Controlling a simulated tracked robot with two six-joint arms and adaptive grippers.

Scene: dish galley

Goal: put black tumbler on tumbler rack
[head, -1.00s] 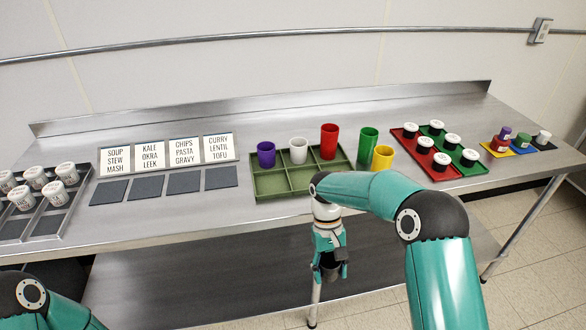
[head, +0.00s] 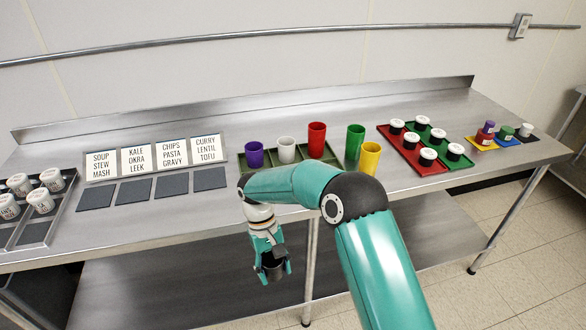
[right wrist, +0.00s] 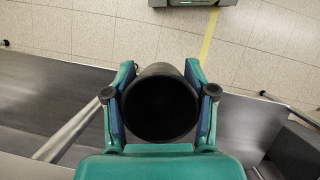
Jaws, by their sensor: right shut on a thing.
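The black tumbler (head: 273,267) is held in my right gripper (head: 272,262), which is low in front of the table's front edge. In the right wrist view the black tumbler (right wrist: 160,105) sits between the two fingers of my right gripper (right wrist: 160,100), its round dark mouth facing the camera. The green tumbler rack (head: 331,157) lies on the table, partly hidden behind my right arm. My left gripper is out of view.
Red and green trays (head: 399,151) with lidded cups lie further right. Label cards (head: 137,160) and dark pads (head: 133,191) lie left. A cup tray (head: 37,231) is at far left.

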